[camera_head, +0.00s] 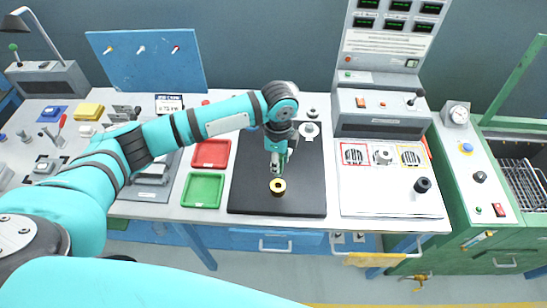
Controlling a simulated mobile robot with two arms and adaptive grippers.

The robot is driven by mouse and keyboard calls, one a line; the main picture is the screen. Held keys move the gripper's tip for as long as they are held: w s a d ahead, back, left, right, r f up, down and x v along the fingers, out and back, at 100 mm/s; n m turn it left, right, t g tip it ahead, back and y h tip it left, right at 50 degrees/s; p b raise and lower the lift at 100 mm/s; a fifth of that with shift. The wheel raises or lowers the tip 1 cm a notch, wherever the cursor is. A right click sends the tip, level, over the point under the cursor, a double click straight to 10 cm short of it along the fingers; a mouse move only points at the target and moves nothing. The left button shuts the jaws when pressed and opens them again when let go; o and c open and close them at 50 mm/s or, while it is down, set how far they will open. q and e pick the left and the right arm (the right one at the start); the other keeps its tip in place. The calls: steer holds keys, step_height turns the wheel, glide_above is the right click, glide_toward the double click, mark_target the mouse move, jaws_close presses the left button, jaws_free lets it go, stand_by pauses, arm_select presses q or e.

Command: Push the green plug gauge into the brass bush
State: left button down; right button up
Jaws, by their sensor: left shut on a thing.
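The brass bush (278,187) stands on the black mat (305,190), its dark bore facing up. My left gripper (276,162) points down just behind and above the bush in the picture. It is shut on a small, slim thing, which I take to be the green plug gauge; the fingers hide most of it. The thing's lower end appears above the bush, and I cannot tell whether they touch. My right gripper is not in view.
A red tray (211,153) and a green tray (202,190) lie left of the mat. A white panel (390,190) with a black knob (422,185) lies to the right. The mat's front right is clear.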

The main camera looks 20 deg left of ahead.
arm_select(q)
steer(key=shift+w+f+m, duration=0.1)
steer(key=shift+m, duration=0.2)
steer(key=shift+p, duration=0.65)
steer(key=shift+f+b, duration=0.4)
steer(key=shift+f, duration=0.05)
steer(key=shift+f+b, duration=0.7)
steer(key=shift+f, duration=1.35)
steer(key=shift+f+b, duration=0.5)
steer(key=shift+f, duration=0.2)
steer(key=shift+f, duration=0.85)
